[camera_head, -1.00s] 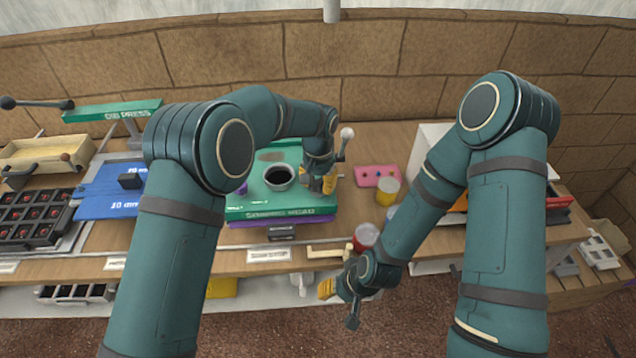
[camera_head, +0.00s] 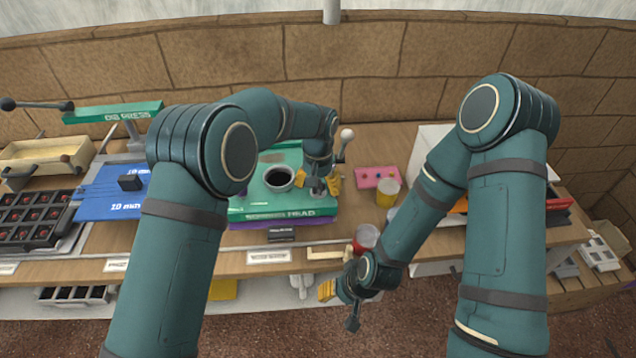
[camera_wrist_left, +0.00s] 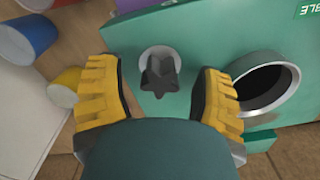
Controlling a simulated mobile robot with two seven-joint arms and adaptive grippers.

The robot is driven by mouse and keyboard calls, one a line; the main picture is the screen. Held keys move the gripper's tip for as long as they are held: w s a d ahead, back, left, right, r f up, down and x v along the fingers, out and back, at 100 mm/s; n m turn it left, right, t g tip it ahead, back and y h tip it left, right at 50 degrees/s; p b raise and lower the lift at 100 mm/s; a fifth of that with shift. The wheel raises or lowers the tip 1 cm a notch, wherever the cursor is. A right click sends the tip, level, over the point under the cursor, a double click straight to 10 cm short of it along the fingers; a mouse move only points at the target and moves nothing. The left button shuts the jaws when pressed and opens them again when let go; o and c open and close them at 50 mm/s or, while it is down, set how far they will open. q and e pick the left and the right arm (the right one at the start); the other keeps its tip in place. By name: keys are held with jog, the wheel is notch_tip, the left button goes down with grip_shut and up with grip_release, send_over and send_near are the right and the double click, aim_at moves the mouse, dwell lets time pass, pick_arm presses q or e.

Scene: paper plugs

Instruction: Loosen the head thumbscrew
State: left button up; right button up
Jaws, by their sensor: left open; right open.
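The head thumbscrew is a dark, star-shaped knob (camera_wrist_left: 160,74) on a pale round base on the green head plate (camera_wrist_left: 135,45) in the left wrist view. My left gripper (camera_wrist_left: 157,84) is open, with one yellow finger on either side of the knob and visible gaps between. In the head view my left gripper (camera_head: 319,187) is over the right part of the green head (camera_head: 240,206), and it hides most of the knob. My right gripper (camera_head: 337,304) is open and empty, low in front of the bench edge.
A round dark opening with a grey rim (camera_head: 279,179) is beside my left gripper. A lever with a white ball (camera_head: 346,134) stands just behind it. A pink block (camera_head: 376,178), a yellow cup (camera_head: 387,193) and a red cup (camera_head: 366,236) lie to the right.

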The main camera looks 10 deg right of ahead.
pick_arm(q)
jog(key=shift+r+p, duration=1.3)
jog(key=shift+r, duration=0.75)
jog(key=m+p, duration=0.1)
jog(key=m, duration=0.5)
jog(key=m+p, duration=0.1)
jog(key=m, duration=0.5)
jog(key=shift+f, duration=0.25)
jog(key=shift+f+b, duration=1.2)
jog(key=shift+f, duration=0.65)
